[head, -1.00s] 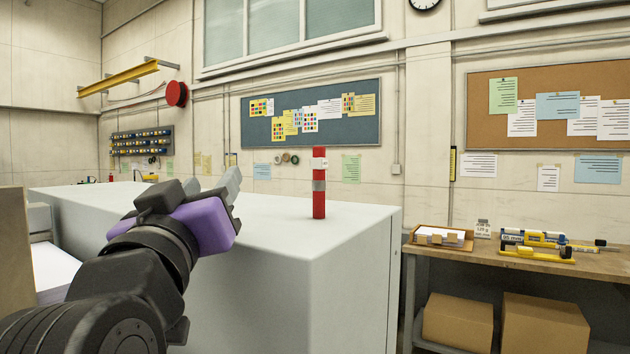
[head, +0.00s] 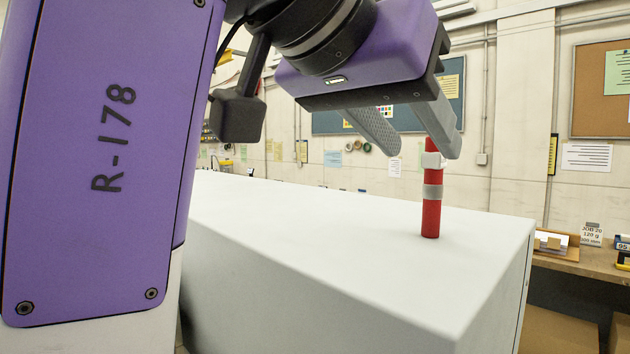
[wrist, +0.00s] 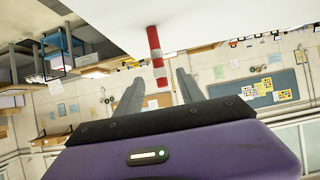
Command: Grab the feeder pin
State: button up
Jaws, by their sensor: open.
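The feeder pin (head: 432,212) is a red upright post with a grey band and a white block near its top. It stands on the white cabinet top near its right end. It also shows in the wrist view (wrist: 154,43), upside down, ahead of the fingers. My gripper (head: 418,148), with a purple body and grey fingers, is open and empty. In the head view it is above the cabinet, and one finger overlaps the pin's top. In the wrist view my gripper (wrist: 158,88) has the pin's tip showing between its spread fingers. I cannot tell whether they touch.
The white cabinet (head: 330,255) has a bare top around the pin, with its right edge close by. A wooden bench (head: 575,262) with a tray and a job card stands at the right. A wall with boards is behind.

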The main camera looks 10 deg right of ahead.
aim_at(430, 157)
jog(key=p+x, duration=0.1)
jog(key=x, duration=0.5)
grip_shut()
